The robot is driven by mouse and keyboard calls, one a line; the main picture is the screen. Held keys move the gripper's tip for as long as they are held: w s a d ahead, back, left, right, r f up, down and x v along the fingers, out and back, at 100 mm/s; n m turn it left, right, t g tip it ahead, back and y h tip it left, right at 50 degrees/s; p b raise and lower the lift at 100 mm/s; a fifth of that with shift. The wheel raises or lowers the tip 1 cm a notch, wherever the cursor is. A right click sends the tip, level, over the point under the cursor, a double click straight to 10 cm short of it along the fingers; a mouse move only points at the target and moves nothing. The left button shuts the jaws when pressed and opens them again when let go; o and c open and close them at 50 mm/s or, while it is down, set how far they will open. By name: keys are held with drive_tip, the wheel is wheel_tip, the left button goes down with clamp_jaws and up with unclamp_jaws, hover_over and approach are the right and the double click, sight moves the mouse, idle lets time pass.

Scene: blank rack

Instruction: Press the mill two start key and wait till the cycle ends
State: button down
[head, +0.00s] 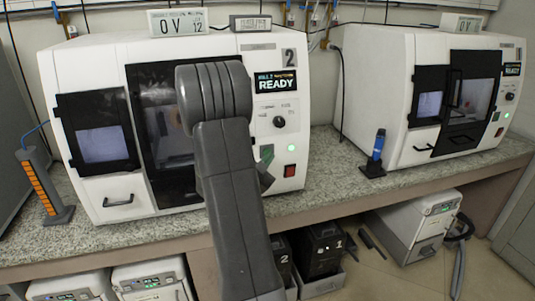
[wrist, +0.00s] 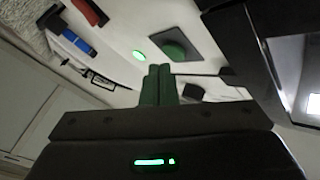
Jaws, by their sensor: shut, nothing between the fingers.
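Mill two (head: 85,60) is the white machine on the left, marked 2. Its display (head: 277,83) reads READY. Its green start key (head: 266,152) sits low on the front panel, partly hidden by my arm in the head view. In the wrist view, the green key (wrist: 175,50) is in a dark square plate, with a lit green lamp (wrist: 139,56) beside it. My gripper (wrist: 157,70) is shut and empty, its fingertips pointing at the panel close to the key. I cannot tell whether they touch it. In the head view, my arm mostly hides the gripper.
A red key (head: 290,171) lies below the lamp, and a black knob (head: 279,122) above it. A second white mill (head: 375,95), also READY, stands right. A blue-handled tool (head: 378,145) stands between them on the speckled bench (head: 330,185). An orange-striped rack (head: 42,190) stands left.

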drive_tip(key=shift+w, duration=0.25)
